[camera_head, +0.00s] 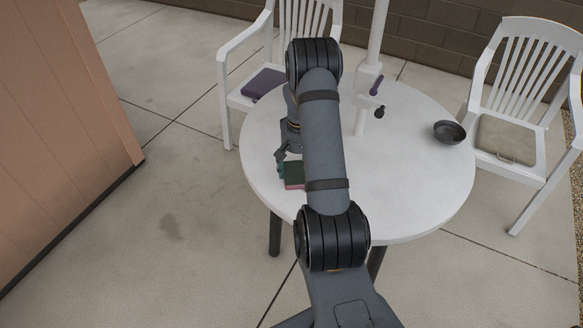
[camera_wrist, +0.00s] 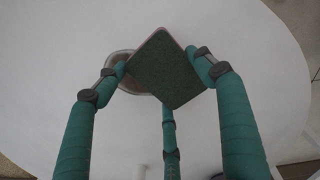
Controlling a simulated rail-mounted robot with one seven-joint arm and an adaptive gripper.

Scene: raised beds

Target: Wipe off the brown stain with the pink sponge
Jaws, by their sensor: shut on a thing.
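The pink sponge (camera_head: 294,185) shows a dark green top face and a pink lower edge in the head view, at the left part of the round white table. In the wrist view the sponge (camera_wrist: 168,75) is a tilted green square with a thin pink rim. My gripper (camera_wrist: 156,62) is shut on it, with green fingers at its left and right corners and a third finger below.
The white table (camera_head: 420,190) carries a dark bowl (camera_head: 449,133) at right and a purple-handled object (camera_head: 376,86) near the white pole (camera_head: 375,45). White chairs stand behind left and at right (camera_head: 515,80). The table's front right is clear.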

